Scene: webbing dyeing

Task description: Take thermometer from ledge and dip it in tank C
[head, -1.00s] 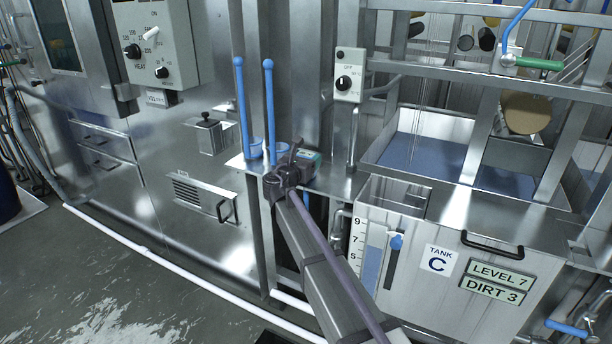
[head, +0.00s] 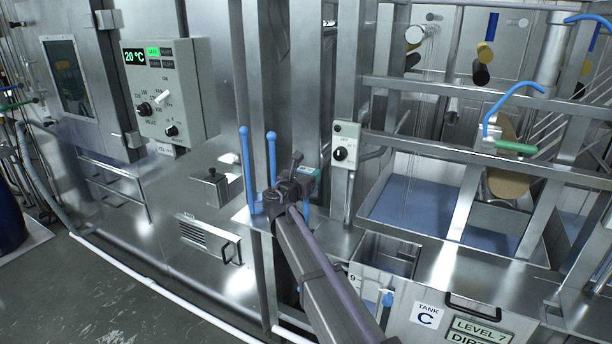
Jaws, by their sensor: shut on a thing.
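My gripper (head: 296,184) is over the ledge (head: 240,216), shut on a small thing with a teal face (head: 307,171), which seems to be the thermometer. The gripper hides most of it, and I cannot tell whether it is clear of the ledge. Tank C (head: 398,312) is to the right of the gripper and nearer the front, a steel tank with a "TANK C" label. Its narrow opening (head: 390,256) shows at its upper left, with bluish liquid in the larger bath behind.
Two upright blue rods (head: 246,165) stand on the ledge just left of my gripper. A switch box (head: 344,146) on a post is close on the right. Steel rails (head: 450,151) cross above the bath. A control panel showing 20 °C (head: 165,92) is at the left.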

